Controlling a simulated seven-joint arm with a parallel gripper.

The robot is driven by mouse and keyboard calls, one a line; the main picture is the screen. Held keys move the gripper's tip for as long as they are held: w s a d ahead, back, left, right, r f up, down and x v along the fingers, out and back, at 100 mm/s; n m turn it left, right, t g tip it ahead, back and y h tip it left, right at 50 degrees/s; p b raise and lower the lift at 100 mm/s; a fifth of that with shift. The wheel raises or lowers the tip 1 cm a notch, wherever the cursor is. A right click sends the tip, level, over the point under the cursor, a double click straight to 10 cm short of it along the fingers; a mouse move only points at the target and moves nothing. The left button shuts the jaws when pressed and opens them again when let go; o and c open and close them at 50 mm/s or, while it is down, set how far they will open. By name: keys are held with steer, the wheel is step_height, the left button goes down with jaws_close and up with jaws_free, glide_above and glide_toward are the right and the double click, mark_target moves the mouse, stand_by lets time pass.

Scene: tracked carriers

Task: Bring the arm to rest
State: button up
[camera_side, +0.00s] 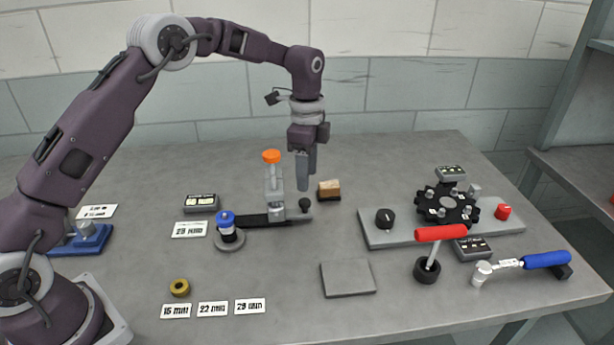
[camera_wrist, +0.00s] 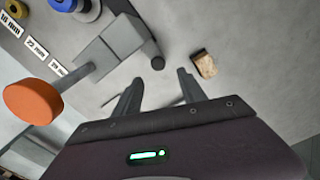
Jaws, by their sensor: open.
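My gripper (camera_side: 306,172) hangs pointing down above the grey table, just right of a metal fixture with an orange knob (camera_side: 271,156). In the wrist view my gripper (camera_wrist: 158,92) has its two fingers apart with nothing between them. A small wooden-topped block (camera_side: 329,189) stands on the table to its right; it also shows in the wrist view (camera_wrist: 204,65), beyond the fingers. The orange knob fills part of the lower left of the wrist view (camera_wrist: 33,101).
A blue-capped spool (camera_side: 227,226) stands on a round base, left of the fixture. A grey plate (camera_side: 388,236) carries a black rotary carrier (camera_side: 447,206). A red-handled tool (camera_side: 440,234) and a blue-handled tool (camera_side: 545,260) are at the right. A flat grey pad (camera_side: 347,278) lies in front.

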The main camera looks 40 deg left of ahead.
steer(key=s+r+n+t, duration=0.1)
steer(key=s+r+n, duration=0.2)
steer(key=s+r, duration=0.4)
steer(key=s+r+n+t, duration=0.2)
steer(key=s+r+n, duration=0.15)
steer(key=r, duration=0.65)
steer(key=s+f+n+t, duration=0.1)
steer(key=s+n, duration=0.6)
steer(key=s, duration=1.8)
steer(key=shift+s+a+f+t, duration=0.3)
steer(key=shift+s+f+t, duration=0.05)
steer(key=shift+t, duration=0.45)
